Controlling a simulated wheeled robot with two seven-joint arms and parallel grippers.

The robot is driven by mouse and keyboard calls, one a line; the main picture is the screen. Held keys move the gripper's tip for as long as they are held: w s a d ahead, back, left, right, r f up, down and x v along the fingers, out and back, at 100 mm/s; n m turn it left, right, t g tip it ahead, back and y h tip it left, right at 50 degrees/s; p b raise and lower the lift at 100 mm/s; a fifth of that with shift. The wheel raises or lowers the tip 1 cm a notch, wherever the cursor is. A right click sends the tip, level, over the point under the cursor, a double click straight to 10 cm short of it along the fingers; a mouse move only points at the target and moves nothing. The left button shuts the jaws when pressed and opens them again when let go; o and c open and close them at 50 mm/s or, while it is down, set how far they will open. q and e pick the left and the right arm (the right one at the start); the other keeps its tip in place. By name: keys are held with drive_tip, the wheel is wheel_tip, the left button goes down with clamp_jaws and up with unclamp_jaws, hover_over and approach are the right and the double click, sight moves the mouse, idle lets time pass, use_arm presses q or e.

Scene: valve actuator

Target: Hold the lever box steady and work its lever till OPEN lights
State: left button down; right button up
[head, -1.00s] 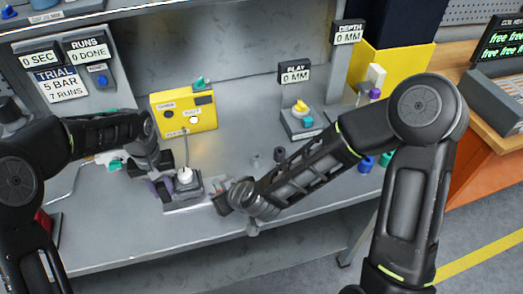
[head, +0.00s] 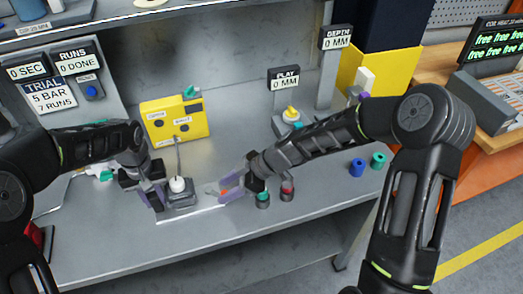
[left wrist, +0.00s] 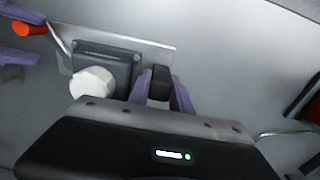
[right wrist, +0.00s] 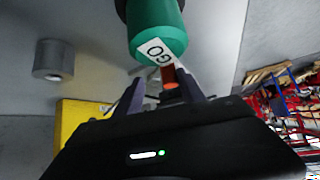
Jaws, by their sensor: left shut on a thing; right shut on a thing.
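The lever box (head: 182,197) is a small grey box with a white knob (head: 177,184) on its plate at the bench front. My left gripper (head: 158,193) is at its left side; in the left wrist view it is shut on a black block (left wrist: 160,84) beside the box. The lever's orange handle (left wrist: 30,28) shows there too, at the end of a thin rod. My right gripper (head: 226,188) is shut on this handle (right wrist: 169,76), right of the box. The yellow lamp box (head: 176,130) stands behind; both its round lamps look dark, and their labels are hard to read.
A teal-topped cylinder (head: 263,200) and a red-topped one (head: 287,191) stand close to my right gripper. In the right wrist view a teal GO cylinder (right wrist: 155,30) is just beyond the fingertips. The front bench strip is clear.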

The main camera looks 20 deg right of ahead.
drive_tip(key=shift+w+d+n+g, duration=0.3)
drive_tip(key=shift+n+g, duration=0.1)
drive_tip(key=shift+n, duration=0.15)
drive_tip(key=shift+w+d+n+g, duration=0.15)
drive_tip(key=shift+w+n+g, duration=0.2)
drive_tip(key=shift+n, duration=0.2)
drive_tip(key=w+d+r+n+g, duration=0.1)
drive_tip(key=d+r, duration=0.8)
drive_tip(key=d, duration=0.1)
drive_tip(key=shift+n+y, duration=0.3)
drive_tip(key=shift+w, duration=0.1)
